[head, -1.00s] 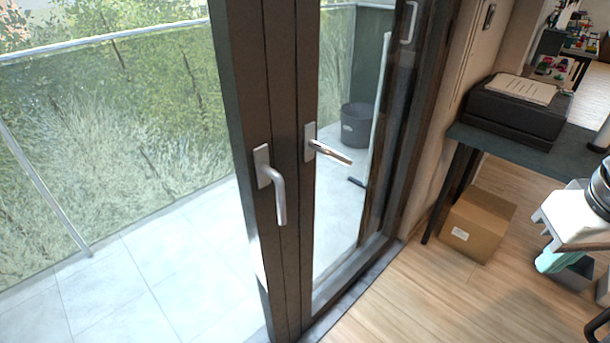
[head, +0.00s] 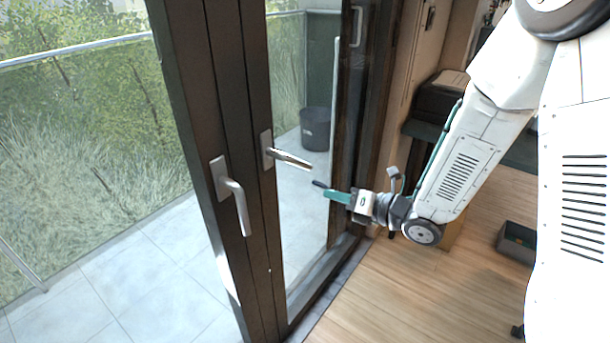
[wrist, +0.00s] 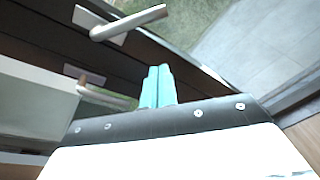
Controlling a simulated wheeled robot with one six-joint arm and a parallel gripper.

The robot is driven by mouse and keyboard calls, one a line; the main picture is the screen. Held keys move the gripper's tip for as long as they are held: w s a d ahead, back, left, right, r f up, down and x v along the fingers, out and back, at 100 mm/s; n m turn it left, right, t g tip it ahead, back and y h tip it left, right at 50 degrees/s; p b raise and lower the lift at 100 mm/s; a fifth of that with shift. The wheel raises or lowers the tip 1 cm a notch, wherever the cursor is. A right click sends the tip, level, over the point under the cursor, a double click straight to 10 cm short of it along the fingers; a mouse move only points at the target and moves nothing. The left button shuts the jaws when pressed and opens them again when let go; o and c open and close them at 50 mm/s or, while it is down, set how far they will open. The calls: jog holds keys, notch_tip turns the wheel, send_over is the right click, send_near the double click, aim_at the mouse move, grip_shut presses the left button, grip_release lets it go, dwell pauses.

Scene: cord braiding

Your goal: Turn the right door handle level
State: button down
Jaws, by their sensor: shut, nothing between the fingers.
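The right door handle (head: 288,158) is a metal lever on a pale plate on the dark door frame. Its lever points right in the head view and slopes slightly down toward its tip. The left door handle (head: 238,205) hangs downward beside it. My gripper (head: 330,195) is to the right of and a little below the right handle's tip, apart from it in the picture. Its teal fingers are together and empty, as the wrist view (wrist: 158,85) also shows. Two levers show there, an upper one (wrist: 125,22) and a lower one (wrist: 110,97); I cannot tell which is which.
The dark door frame (head: 215,110) stands upright at the left, with glass and a tiled balcony behind. A dark bucket (head: 315,128) is outside. A desk with a black printer (head: 442,98) stands behind my arm. The wooden floor (head: 400,300) in front is clear.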

jog(key=w+a+f+n+y, duration=0.1)
jog(key=w+a, duration=0.3)
jog(key=a, duration=0.5)
jog(key=shift+w+d+r, duration=0.5)
jog(key=shift+r, duration=0.25)
jog(key=shift+w+d+r, duration=0.45)
jog(key=shift+w+r, duration=0.05)
jog(key=shift+r, duration=0.2)
jog(key=shift+n, duration=0.3)
